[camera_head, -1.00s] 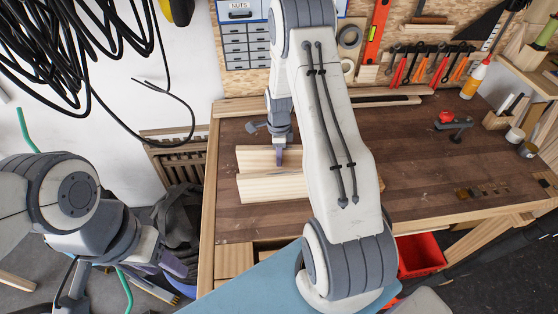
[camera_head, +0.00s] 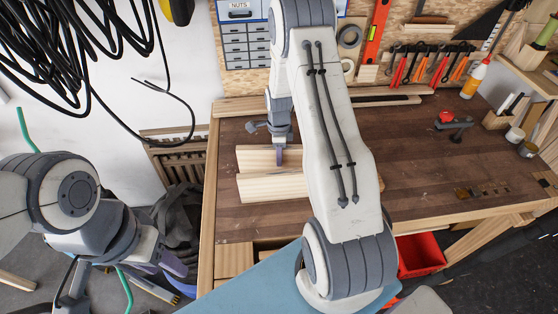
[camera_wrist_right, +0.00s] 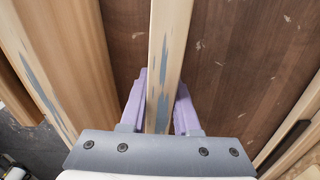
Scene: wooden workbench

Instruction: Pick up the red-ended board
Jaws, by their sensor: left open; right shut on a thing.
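Two pale wooden boards lie on the workbench in the head view: a far one (camera_head: 252,158) and a near one (camera_head: 262,188). Their right parts are hidden behind my right arm. No red end shows in any view. My right gripper (camera_head: 279,156) is at the boards, with its purple fingers pointing down. In the right wrist view, the right gripper (camera_wrist_right: 160,108) is shut on a narrow board (camera_wrist_right: 170,45) with a grey-blue smear, which runs between its fingers. My left gripper (camera_head: 172,268) is open and empty, low at the left, off the bench.
The dark brown bench top (camera_head: 405,160) is mostly clear on the right. A red-knobbed clamp (camera_head: 450,121) stands at the back right. A red bin (camera_head: 420,254) sits below the front edge. In the wrist view, another wide board (camera_wrist_right: 78,45) lies left of the held one.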

